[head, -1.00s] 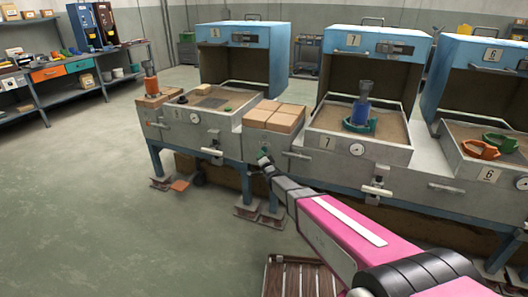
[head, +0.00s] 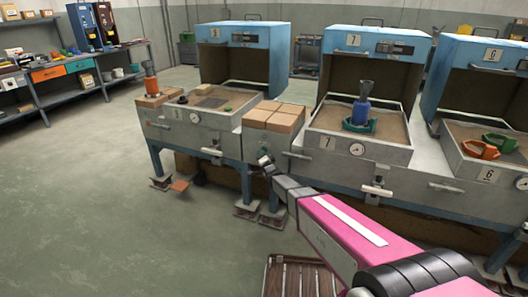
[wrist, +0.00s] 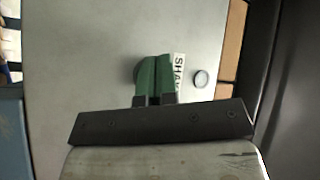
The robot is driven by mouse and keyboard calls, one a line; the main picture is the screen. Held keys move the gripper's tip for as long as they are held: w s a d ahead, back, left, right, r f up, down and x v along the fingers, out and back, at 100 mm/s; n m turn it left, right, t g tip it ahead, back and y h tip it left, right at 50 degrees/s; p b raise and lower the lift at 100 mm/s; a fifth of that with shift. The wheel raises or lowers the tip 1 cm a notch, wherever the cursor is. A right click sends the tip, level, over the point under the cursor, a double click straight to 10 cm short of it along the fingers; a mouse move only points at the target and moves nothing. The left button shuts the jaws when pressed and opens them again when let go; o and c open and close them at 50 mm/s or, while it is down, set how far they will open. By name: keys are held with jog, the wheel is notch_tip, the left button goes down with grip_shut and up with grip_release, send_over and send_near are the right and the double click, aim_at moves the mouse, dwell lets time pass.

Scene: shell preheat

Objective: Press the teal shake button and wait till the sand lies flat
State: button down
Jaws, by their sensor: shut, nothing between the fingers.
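My gripper (wrist: 154,66) has green fingers, shut together with nothing between them, against or just in front of a grey panel (wrist: 90,60). A white label (wrist: 179,72) reading "SHA…" is beside the fingers, partly covered. A dark round edge (wrist: 137,72) shows behind the fingers; the teal button is otherwise hidden there, and I cannot tell contact. In the head view my gripper (head: 265,161) is at the panel left of box 7. The sand (head: 328,116) in box 7 surrounds a blue part (head: 361,112) and a teal ring (head: 360,126); its flatness is hard to judge.
A pale round knob (wrist: 201,78) is right of the label. Tan blocks (head: 275,115) sit on the bench left of box 7. Blue hood 7 (head: 378,38) stands raised. Box 6 (head: 463,160) holds green and orange rings. Open floor (head: 100,210) lies left.

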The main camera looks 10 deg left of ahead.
jog(key=shift+w+d, duration=0.1)
jog(key=shift+w, duration=0.3)
dwell(0.5)
jog(key=shift+s, duration=0.1)
jog(key=shift+s+a, duration=0.2)
jog(key=shift+s, duration=0.5)
jog(key=shift+s, duration=0.1)
jog(key=shift+s+a, duration=0.25)
jog(key=shift+s, duration=0.5)
jog(key=shift+s+a, duration=0.2)
jog(key=shift+s, duration=0.6)
jog(key=shift+s+a, duration=0.25)
jog(key=shift+s, duration=0.5)
